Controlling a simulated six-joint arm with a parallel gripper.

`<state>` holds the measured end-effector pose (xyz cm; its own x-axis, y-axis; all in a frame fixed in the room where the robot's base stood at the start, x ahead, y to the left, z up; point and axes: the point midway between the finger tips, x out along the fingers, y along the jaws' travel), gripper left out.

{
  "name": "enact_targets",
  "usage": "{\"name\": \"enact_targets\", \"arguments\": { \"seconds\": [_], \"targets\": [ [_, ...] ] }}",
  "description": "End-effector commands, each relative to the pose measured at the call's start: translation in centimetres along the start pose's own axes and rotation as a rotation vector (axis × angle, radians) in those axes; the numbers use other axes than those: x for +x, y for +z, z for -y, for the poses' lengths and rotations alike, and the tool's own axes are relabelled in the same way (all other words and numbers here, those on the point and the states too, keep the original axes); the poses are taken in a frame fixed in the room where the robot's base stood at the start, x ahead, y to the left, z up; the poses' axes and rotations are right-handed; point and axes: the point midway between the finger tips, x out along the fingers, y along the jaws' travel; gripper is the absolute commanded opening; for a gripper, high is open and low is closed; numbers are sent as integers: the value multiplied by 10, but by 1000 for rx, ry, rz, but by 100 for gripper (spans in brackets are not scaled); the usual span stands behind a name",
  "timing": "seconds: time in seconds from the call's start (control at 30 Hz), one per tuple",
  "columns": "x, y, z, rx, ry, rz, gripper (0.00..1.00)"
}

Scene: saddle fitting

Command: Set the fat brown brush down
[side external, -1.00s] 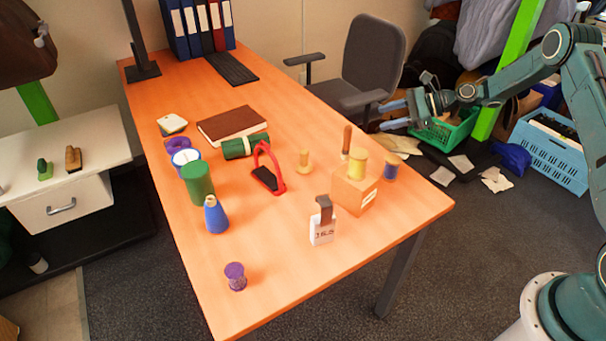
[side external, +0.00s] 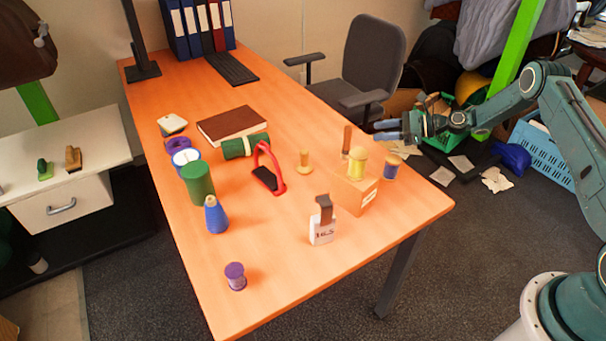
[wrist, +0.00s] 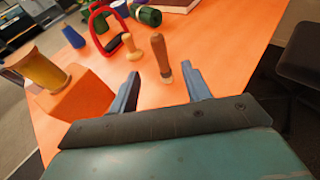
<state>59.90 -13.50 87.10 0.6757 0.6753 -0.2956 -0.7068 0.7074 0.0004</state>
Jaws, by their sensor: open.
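The fat brown brush (side external: 347,140) stands upright on the orange table behind the cardboard-coloured box, with its brown handle up. In the wrist view the brush (wrist: 160,55) shows between and beyond my fingertips, a pale band near its foot. My gripper (side external: 376,131) is open, to the right of the brush in the side view, and apart from it. In the wrist view my gripper (wrist: 160,77) has both blue fingers spread with nothing between them. I cannot tell the exact gap to the brush.
Close by stand the box (side external: 352,193) with a yellow spool (side external: 357,163) on it, a blue spool (side external: 390,166) and a small wooden peg (side external: 304,160). A red stirrup (side external: 270,168) is further left. The table's front middle (side external: 275,240) is clear.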

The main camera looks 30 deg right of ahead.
Motion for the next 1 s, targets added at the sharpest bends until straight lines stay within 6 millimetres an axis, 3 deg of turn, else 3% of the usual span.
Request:
{"name": "enact_targets", "arguments": {
  "seconds": [0.3, 0.77, 1.0],
  "targets": [
    [46, 0, 0, -1, 2, 0, 48],
    [59, 0, 0, -1, 0, 0, 48],
    [83, 0, -1, -2, 2, 1, 48]
  ]
}}
